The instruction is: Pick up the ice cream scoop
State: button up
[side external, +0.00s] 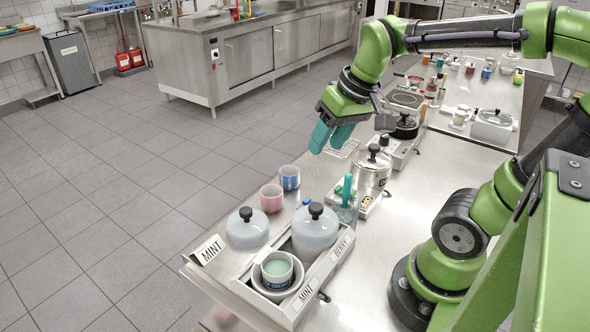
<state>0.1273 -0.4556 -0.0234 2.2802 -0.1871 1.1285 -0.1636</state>
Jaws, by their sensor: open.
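My gripper (331,139) has teal fingers that point down over the far edge of the steel counter (425,200). The fingers are apart, with nothing seen between them. A teal upright handle (347,187) stands in a clear container (345,212), below and slightly right of my gripper in the picture. It may be the ice cream scoop, but its lower end is hard to make out. My gripper is clear of it.
A lidded steel pot (373,172) stands just behind the container. Counter right of the pot is clear.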

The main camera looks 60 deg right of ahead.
aim_at(348, 174)
jog(key=s+d+r+n+g, duration=0.1)
jog(key=d+r+n+g, duration=0.25)
jog(key=d+g, duration=0.25)
jog(key=shift+n+h, duration=0.25)
jog(key=shift+h, duration=0.05)
jog(key=f, duration=0.3)
jog(key=s+f, duration=0.1)
jog(key=f, duration=0.6)
jog(key=shift+s+d+f, duration=0.15)
jog(key=shift+f, duration=3.5)
grip_shut()
